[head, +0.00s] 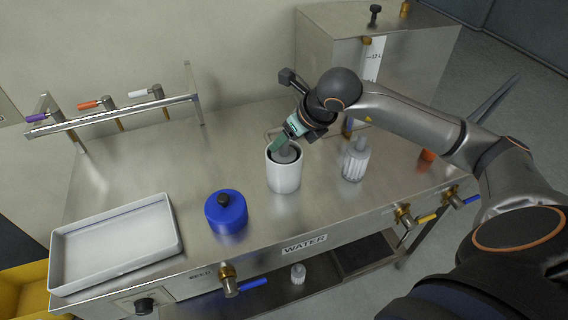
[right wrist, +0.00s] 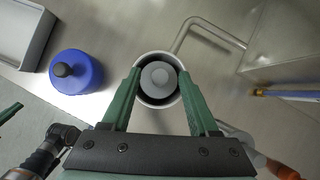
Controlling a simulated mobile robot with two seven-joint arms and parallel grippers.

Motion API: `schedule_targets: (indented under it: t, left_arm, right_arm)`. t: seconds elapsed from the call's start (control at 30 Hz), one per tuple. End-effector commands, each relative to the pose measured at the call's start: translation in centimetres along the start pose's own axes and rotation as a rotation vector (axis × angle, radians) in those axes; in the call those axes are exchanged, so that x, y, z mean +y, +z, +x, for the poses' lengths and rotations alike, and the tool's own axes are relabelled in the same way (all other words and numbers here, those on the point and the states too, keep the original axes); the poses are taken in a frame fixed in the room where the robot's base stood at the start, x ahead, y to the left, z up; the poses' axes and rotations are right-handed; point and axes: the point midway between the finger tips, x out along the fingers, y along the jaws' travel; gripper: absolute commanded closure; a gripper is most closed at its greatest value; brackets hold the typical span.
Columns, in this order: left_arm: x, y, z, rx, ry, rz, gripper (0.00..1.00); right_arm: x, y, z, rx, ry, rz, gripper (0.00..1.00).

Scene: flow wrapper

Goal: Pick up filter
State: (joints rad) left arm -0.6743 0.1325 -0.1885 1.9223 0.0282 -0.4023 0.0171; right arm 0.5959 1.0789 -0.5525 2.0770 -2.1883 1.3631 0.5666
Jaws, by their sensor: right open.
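A grey filter-like piece with a round top (head: 289,152) stands inside a white cylindrical cup (head: 284,178) on the steel bench. In the right wrist view the grey round top (right wrist: 159,76) sits in the middle of the cup (right wrist: 143,96). My right gripper (right wrist: 160,84) is open, its green fingers on either side of the grey top. In the head view my right gripper (head: 287,137) is above the cup's mouth, partly covering the grey piece. A green finger-like edge at the lower left of the right wrist view seems to be my left gripper (right wrist: 10,112), cut off.
A clear ribbed white piece (head: 356,160) stands right of the cup. A blue lid with a black knob (head: 226,212) is to the left, then a grey-white tray (head: 116,244). A rack with coloured handles (head: 125,112) stands behind. A steel tank (head: 330,50) is at the back right.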

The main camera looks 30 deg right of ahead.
Motion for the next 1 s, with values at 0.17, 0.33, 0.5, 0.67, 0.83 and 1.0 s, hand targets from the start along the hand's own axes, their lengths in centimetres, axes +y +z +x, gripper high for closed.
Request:
schedule_targets:
  t: [0.17, 0.33, 0.5, 0.67, 0.83, 1.0]
  left_arm:
    - [-0.10, -0.04, 0.00, 0.002, -0.002, 0.000, 1.00]
    - [-0.11, 0.02, 0.01, 0.001, -0.002, 0.000, 1.00]
    - [-0.10, 0.09, 0.02, -0.001, -0.002, 0.000, 1.00]
    - [-0.09, 0.15, 0.02, -0.003, -0.002, 0.000, 1.00]
    - [-0.07, 0.19, 0.01, -0.005, -0.001, 0.000, 1.00]
    - [-0.05, 0.21, 0.01, -0.005, -0.001, 0.000, 1.00]
  right_arm:
    - [-0.02, -0.01, 0.33, -0.001, -0.001, -0.002, 0.40]
    - [-0.02, -0.01, 0.30, -0.001, -0.001, -0.001, 0.48]
    - [-0.02, 0.00, 0.28, -0.001, -0.001, -0.001, 0.68]
    - [-0.02, 0.00, 0.26, -0.001, -0.001, -0.001, 0.86]
    - [-0.03, 0.01, 0.26, -0.001, -0.001, -0.001, 1.00]
    - [-0.03, 0.02, 0.25, -0.001, -0.001, -0.001, 1.00]
